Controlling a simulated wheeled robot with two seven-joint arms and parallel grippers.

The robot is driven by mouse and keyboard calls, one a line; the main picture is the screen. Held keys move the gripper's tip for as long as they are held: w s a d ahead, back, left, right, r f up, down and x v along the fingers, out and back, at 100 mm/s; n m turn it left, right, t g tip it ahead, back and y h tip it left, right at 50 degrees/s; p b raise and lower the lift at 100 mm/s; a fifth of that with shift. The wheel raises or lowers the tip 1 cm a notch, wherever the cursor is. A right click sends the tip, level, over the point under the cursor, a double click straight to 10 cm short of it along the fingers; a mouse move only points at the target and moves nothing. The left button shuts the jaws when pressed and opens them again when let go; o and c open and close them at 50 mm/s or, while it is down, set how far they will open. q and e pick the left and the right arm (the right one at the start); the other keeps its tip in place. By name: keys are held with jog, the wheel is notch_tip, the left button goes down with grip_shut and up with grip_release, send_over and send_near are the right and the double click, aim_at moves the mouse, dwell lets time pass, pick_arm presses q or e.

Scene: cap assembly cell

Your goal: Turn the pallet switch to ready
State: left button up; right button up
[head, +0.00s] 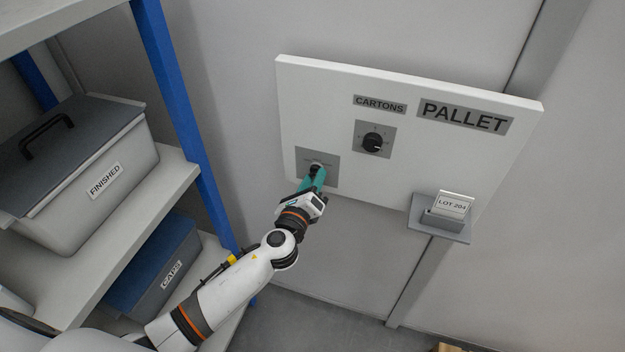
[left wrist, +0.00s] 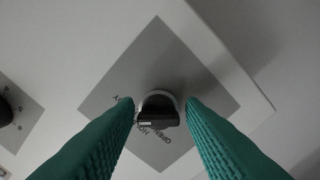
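A black rotary knob (head: 316,166) sits on a grey square plate (head: 331,177) at the panel's lower left. My left gripper (head: 317,172) reaches it from below. In the left wrist view the knob (left wrist: 159,107) stands between the two green fingers (left wrist: 160,106), one on each side, with narrow gaps. The gripper is open. The lettering on the plate (left wrist: 155,60) is upside down and partly hidden. A second black knob (head: 373,142) sits under a CARTONS label (head: 380,104). A large PALLET label (head: 464,117) is at the panel's upper right. My right gripper is not in view.
The white panel (head: 320,92) is mounted on a grey wall. A small holder (head: 440,231) with a LOT 204 card (head: 453,204) is at its lower right. A shelf with a FINISHED bin (head: 90,190) and a blue CAPS bin (head: 155,263) stands at left.

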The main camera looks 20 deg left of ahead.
pick_arm(q)
jog(key=shift+o, duration=1.2)
jog(key=s+b, duration=0.3)
jog(key=s, duration=0.9)
jog(key=shift+a, duration=0.25)
jog(key=s+a+f+n+g, duration=0.2)
jog(key=s+f+n+g, duration=0.15)
jog(key=f, duration=0.85)
jog(key=s+a+f+n+g+y, duration=0.1)
jog(key=s+a+f+n+g, duration=0.2)
jog(key=f, duration=0.9)
jog(key=s+a+f+n+g, duration=0.1)
jog(key=s+f+n+g, duration=0.3)
jog(key=f, duration=0.7)
jog(key=s+f+n+g, duration=0.2)
jog(key=s+f+n, duration=0.2)
jog(key=s, duration=0.5)
jog(key=s+f+n+g, duration=0.2)
jog(key=s+f+n, duration=0.3)
jog(key=s+f, duration=0.3)
jog(key=s+f+n+g+b, duration=0.1)
jog(key=s+f+n, duration=0.4)
jog(key=s, duration=0.6)
jog(key=shift+f+g, duration=0.75)
jog(key=shift+f, duration=0.05)
